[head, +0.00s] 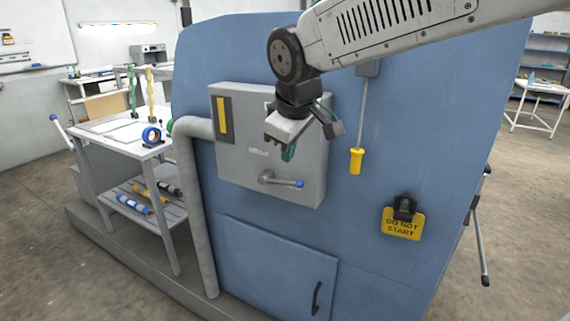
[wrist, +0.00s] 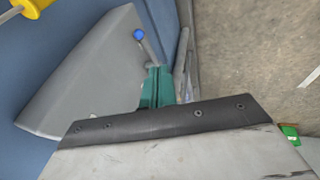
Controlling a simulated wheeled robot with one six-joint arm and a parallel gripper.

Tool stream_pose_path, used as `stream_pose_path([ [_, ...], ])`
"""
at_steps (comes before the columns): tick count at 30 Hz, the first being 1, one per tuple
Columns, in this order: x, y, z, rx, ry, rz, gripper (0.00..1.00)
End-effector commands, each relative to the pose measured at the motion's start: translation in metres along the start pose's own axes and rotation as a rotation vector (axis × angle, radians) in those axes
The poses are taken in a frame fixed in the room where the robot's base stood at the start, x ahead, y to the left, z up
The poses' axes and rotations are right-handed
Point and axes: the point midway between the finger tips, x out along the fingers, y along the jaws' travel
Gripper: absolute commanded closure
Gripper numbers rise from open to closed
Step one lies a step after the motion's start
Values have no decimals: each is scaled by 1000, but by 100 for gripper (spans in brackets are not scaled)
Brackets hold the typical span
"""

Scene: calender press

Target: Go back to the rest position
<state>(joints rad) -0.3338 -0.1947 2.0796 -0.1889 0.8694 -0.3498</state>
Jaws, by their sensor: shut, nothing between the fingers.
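My gripper (head: 288,154) hangs in front of the grey box (head: 228,154) on the blue press (head: 400,130). Its teal fingers are shut and hold nothing. They also show in the wrist view (wrist: 158,88). The box has a lever handle with a blue knob (head: 300,183), below and slightly right of the fingertips in the head view. The blue knob also shows beyond the fingers in the wrist view (wrist: 139,34). My arm reaches in from the upper right, and my gripper covers part of the box front.
A yellow "DO NOT START" sign (head: 402,226) hangs lower right. A grey pipe (head: 199,220) runs down left of the box. A side table (head: 110,131) with a blue tape roll (head: 151,135) stands left.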

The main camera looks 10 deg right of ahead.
Motion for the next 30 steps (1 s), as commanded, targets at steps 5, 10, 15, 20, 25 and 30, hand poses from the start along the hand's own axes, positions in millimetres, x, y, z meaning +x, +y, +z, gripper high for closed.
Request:
stream_pose_path([
  [5,-23,0,4,0,1,0,100],
  [10,-24,-7,16,58,-38,-23,100],
  [15,-18,-35,85,234,-165,-92,100],
  [20,-26,-66,182,488,-280,-138,100],
  [25,-32,-96,251,683,-326,-156,100],
  [30,-37,-101,273,758,-299,-136,100],
])
